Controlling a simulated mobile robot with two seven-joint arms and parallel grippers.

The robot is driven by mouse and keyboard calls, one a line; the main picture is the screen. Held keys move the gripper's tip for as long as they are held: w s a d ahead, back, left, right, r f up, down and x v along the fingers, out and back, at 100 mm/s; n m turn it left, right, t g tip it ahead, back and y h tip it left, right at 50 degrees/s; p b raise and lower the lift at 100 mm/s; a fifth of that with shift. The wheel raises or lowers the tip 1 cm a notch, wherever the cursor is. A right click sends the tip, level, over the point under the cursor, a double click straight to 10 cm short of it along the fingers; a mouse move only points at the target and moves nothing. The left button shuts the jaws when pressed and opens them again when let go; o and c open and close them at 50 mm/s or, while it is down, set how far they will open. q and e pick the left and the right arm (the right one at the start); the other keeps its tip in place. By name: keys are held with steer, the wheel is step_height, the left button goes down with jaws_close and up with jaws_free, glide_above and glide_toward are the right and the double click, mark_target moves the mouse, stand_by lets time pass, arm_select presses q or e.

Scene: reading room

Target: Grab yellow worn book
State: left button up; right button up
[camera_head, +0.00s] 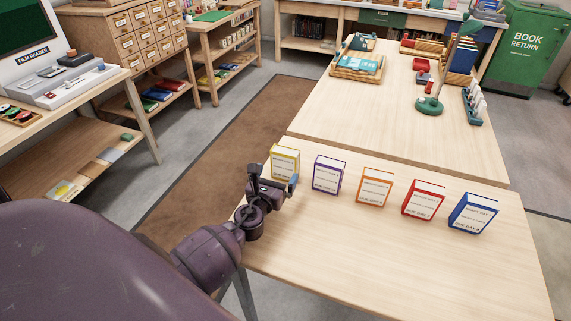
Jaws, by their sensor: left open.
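The yellow book (285,161) stands upright at the left end of a row on the near wooden table. It has a white front with small print, and its lower part is hidden behind my left gripper. My left gripper (274,183) is open, one finger at the left and one at the right, in front of the book's lower part. I cannot tell whether the fingers touch the book or are around it. My right gripper is not in view.
Purple (327,175), orange (374,188), red (423,200) and blue (472,214) books stand to the right, spaced apart. The near table (400,260) is bare in front of them. A green lamp (430,105) and trays are on the far table (380,110).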

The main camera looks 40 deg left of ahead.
mark_target(283, 164)
arm_select(q)
steer(key=shift+x, duration=3.45)
steer(key=shift+d+r, duration=0.1)
steer(key=c, duration=0.8)
